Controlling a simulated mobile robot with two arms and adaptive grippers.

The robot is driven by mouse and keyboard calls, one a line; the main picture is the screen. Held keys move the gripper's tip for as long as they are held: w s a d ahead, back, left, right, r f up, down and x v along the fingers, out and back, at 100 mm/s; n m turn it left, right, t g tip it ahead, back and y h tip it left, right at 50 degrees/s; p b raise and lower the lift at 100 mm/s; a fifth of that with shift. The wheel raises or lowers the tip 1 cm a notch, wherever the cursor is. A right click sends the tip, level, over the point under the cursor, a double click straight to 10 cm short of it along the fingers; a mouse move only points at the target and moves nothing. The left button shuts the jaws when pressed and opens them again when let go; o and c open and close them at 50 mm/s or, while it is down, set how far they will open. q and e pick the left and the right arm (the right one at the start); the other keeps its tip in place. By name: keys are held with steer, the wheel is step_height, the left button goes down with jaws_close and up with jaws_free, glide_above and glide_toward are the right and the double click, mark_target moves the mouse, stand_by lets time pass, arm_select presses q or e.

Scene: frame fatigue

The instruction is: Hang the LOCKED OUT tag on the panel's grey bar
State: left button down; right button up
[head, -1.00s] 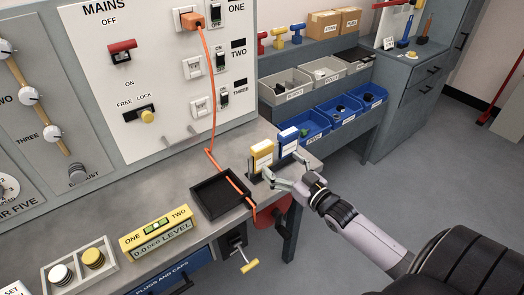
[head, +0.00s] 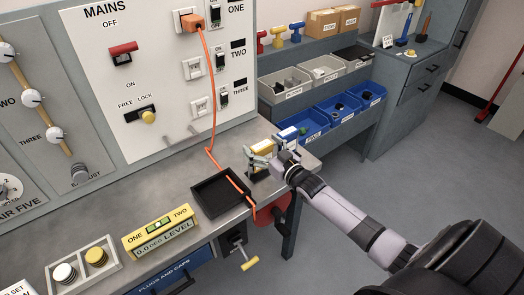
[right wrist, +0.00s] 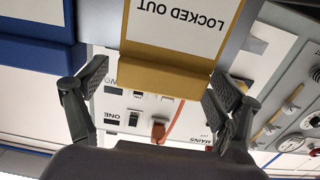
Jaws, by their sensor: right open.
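The LOCKED OUT tag is yellow with a white label; it shows at the top middle of the right wrist view (right wrist: 178,70) and partly behind my gripper in the head view (head: 262,146). It stands upright at the right end of the bench. My right gripper (head: 264,152) is at the tag with its fingers open, one on either side in the wrist view (right wrist: 158,82), not closed on it. The panel (head: 150,75) carries two short grey stubs (head: 168,141) low on its face; whether they form one bar I cannot tell. My left gripper is not in view.
A blue tag (right wrist: 35,55) stands beside the yellow one. A black tray (head: 218,194) lies just left of it, with an orange cord (head: 213,120) hanging from the panel across it. Blue bins (head: 308,124) stand behind.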

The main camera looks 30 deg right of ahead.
steer(key=shift+s, duration=0.1)
steer(key=shift+c, duration=0.3)
steer(key=c, duration=1.1)
steer(key=shift+r, duration=0.1)
step_height(320, 180, up, 20)
steer(key=shift+f+b, duration=0.1)
steer(key=shift+b, duration=0.4)
